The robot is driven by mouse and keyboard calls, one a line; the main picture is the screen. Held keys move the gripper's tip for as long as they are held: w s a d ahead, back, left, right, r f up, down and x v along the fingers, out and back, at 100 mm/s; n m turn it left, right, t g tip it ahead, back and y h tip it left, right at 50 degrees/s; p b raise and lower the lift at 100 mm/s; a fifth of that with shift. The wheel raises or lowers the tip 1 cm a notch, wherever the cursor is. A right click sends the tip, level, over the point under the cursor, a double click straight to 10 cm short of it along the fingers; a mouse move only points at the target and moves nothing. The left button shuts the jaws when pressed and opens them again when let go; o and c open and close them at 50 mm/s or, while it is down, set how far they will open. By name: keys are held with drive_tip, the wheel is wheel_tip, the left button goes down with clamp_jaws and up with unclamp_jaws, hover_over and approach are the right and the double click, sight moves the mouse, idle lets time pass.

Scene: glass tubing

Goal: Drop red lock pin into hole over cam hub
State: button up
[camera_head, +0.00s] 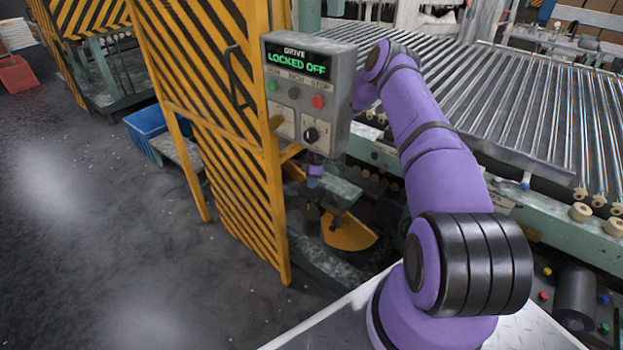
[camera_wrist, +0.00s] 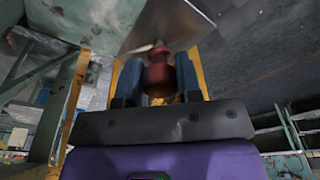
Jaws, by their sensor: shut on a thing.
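The red lock pin (camera_wrist: 158,72) stands between the two blue fingers of my gripper (camera_wrist: 158,66) in the wrist view. The gripper is shut on it. The pin's far end overlaps a grey metal plate (camera_wrist: 165,25); I cannot tell whether it touches the plate or is in a hole. In the head view my gripper (camera_head: 314,182) shows small below the control box, near a grey bracket (camera_head: 343,196) and above a yellow curved part (camera_head: 350,234), possibly the cam. The pin, the hole and the hub cannot be made out there.
The control box (camera_head: 310,95) reads "LOCKED OFF" and hides part of my arm. A yellow-and-black striped guard door (camera_head: 235,180) stands open left of the work spot. The roller conveyor (camera_head: 510,100) lies behind on the right. A blue bin (camera_head: 160,130) stands at left.

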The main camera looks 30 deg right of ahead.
drive_tip(key=shift+f, duration=0.65)
drive_tip(key=o, duration=1)
wheel_tip(320, 180, up, 11)
drive_tip(key=d, duration=0.1)
drive_tip(key=shift+s+d+f, duration=0.2)
drive_tip(key=shift+s+d, duration=0.05)
drive_tip(key=shift+s, duration=0.1)
drive_tip(key=shift+r, duration=0.1)
